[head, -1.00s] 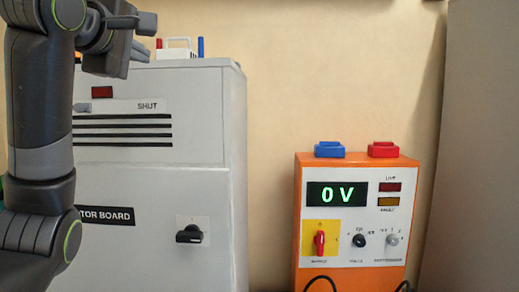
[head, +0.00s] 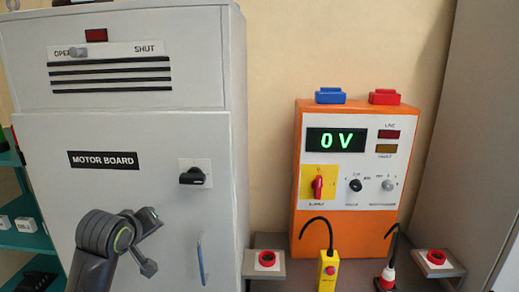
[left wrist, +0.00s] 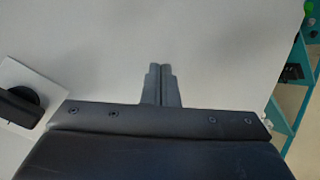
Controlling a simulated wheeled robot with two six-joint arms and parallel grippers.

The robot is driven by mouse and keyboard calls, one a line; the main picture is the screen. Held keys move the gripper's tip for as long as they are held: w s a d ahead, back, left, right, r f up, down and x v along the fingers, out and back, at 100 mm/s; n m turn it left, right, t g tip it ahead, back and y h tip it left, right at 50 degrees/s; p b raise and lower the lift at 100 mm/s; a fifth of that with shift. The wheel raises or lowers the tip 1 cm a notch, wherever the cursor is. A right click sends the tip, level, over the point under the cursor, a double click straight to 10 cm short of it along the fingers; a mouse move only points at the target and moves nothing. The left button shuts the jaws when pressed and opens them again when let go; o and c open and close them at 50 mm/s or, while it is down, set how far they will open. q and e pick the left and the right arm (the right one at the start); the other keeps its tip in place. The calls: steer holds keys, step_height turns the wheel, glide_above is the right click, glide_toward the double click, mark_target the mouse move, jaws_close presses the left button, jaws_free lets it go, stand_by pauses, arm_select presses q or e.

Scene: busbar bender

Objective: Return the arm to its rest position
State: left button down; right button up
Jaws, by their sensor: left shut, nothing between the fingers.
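My left gripper (left wrist: 160,70) shows in the left wrist view with its two grey fingers together and nothing between them. It points at the plain pale cabinet face and I cannot tell the exact gap. In the head view my left arm (head: 105,238) is folded low in front of the grey motor board cabinet (head: 110,185), below its label; the fingers are too small to make out there. My right arm and gripper are not in view.
The cabinet carries a black knob (head: 193,176), a blue handle (head: 201,260) and a slider (head: 78,52) near OPEN. An orange unit (head: 300,215) reading 0 V stands right. A yellow pendant (head: 328,272) and red-buttoned boxes (head: 267,260) sit before it. A teal shelf (head: 30,240) is left.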

arm_select(q)
steer(key=s+a+f+m+g, duration=0.3)
steer(key=s+f, duration=1.2)
steer(key=f, duration=0.3)
steer(key=s+a+f+m+g+y, duration=0.15)
steer(key=s+f, duration=0.25)
steer(key=s, duration=0.8)
steer(key=s+f+m+g, duration=0.3)
steer(key=s+f, duration=0.2)
steer(key=s, duration=0.6)
step_height(320, 180, down, 27)
steer(key=a+b, duration=0.1)
steer(key=s+d+f+g+b, duration=0.1)
steer(key=s+f+g, duration=0.1)
steer(key=s+f, duration=1.3)
steer(key=shift+s+f+h+b, duration=0.3)
steer(key=shift+f+h, duration=0.15)
steer(key=shift+f, duration=0.15)
